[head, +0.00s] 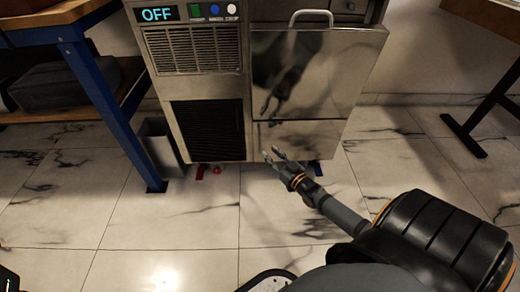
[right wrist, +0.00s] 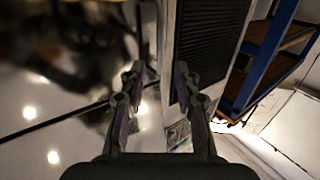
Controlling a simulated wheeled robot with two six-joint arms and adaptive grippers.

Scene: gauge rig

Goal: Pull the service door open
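A steel machine (head: 237,123) stands in the upper middle of the head view. On its right side is a large mirror-like door panel (head: 350,75) with a bar handle (head: 310,15) at its top edge; I take this as the service door. I cannot tell whether it is fully closed. My right gripper (head: 272,154) is low in front of the plain lower panel (head: 315,138), below the door and far below the handle. In the right wrist view its two fingers (right wrist: 157,90) are apart with nothing held.
A display (head: 157,14) reads OFF above vent grilles (head: 208,128). A blue-legged bench (head: 95,80) and a grey bin (head: 160,145) stand left of the machine. A dark-legged table (head: 480,105) is at the right. The marble floor (head: 180,220) in front is clear.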

